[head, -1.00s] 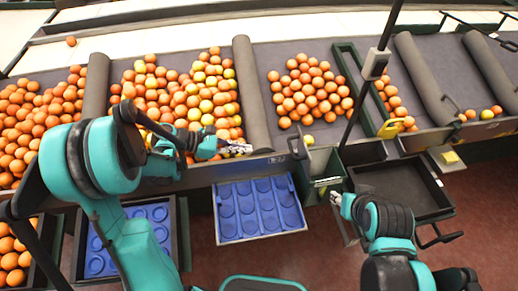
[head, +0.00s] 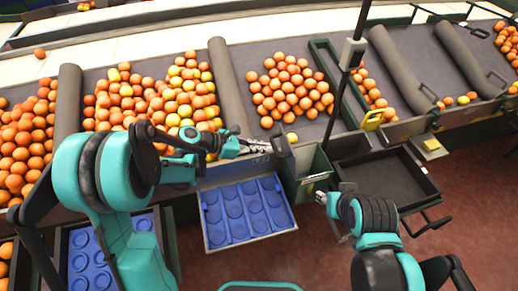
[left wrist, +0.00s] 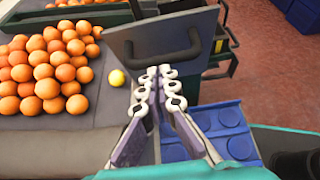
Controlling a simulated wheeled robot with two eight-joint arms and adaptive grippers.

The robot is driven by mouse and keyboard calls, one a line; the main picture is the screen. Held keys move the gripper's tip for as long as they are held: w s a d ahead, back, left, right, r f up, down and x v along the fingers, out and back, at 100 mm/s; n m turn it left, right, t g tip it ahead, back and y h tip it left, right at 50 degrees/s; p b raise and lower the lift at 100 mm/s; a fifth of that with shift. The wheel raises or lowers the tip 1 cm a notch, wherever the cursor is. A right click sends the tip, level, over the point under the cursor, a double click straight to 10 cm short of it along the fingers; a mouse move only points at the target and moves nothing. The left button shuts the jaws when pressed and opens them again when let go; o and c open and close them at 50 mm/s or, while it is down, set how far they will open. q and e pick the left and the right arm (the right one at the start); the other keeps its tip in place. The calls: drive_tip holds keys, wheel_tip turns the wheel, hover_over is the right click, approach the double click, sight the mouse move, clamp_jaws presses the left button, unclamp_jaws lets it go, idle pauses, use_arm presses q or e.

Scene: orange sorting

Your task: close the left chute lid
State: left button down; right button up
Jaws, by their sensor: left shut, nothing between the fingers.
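The left chute lid (left wrist: 185,30) is a grey panel with a dark bar handle (left wrist: 160,50). It stands raised at the table's front edge in the left wrist view. In the head view the lid (head: 283,146) shows small and edge-on. My left gripper (head: 262,146) is shut and empty, its fingertips just left of the lid. In the left wrist view the gripper (left wrist: 157,74) points at the handle; whether it touches is unclear. My right gripper (head: 321,198) hovers in front of the green bin, its fingers too small to judge.
Oranges (head: 290,90) lie on the sorting table, with a lone yellow-green fruit (left wrist: 117,78) near the lid. A blue tray (head: 245,212) sits below my left gripper. The green bin (head: 310,182) and a dark tray (head: 385,185) are to the right.

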use_arm(q)
drive_tip(key=shift+r, duration=0.1)
use_arm(e)
drive_tip(key=shift+r, duration=0.1)
use_arm(q)
drive_tip(key=shift+d+r+y+p, duration=0.3)
drive_tip(key=shift+d+y+p, duration=0.1)
drive_tip(key=shift+p, duration=0.2)
use_arm(e)
drive_tip(key=shift+r, duration=0.5)
use_arm(q)
drive_tip(key=shift+w+d+r, duration=0.1)
use_arm(e)
drive_tip(key=shift+r, duration=0.15)
